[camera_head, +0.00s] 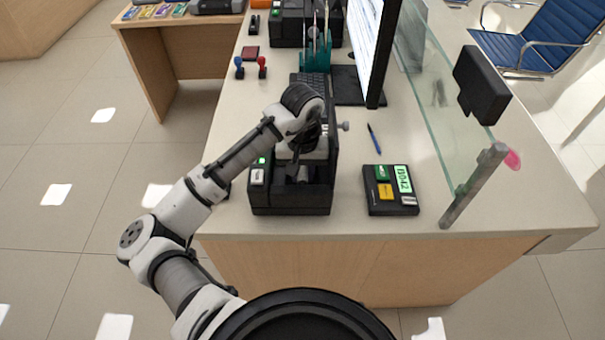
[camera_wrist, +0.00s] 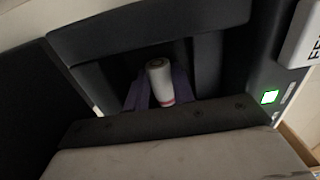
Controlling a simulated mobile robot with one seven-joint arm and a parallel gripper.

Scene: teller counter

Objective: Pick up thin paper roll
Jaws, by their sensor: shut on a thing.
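The thin paper roll (camera_wrist: 159,80) is white with a pinkish-red band near its lower end. In the wrist view it stands out between dark walls inside the black printer. The black printer (camera_head: 291,199) stands at the near end of the counter in the head view, with its lid raised. My gripper (camera_head: 304,155) reaches down into the printer's opening and is shut on the roll. In the head view my arm and the printer hide most of the roll.
A glass screen (camera_head: 424,95) runs along the right side.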

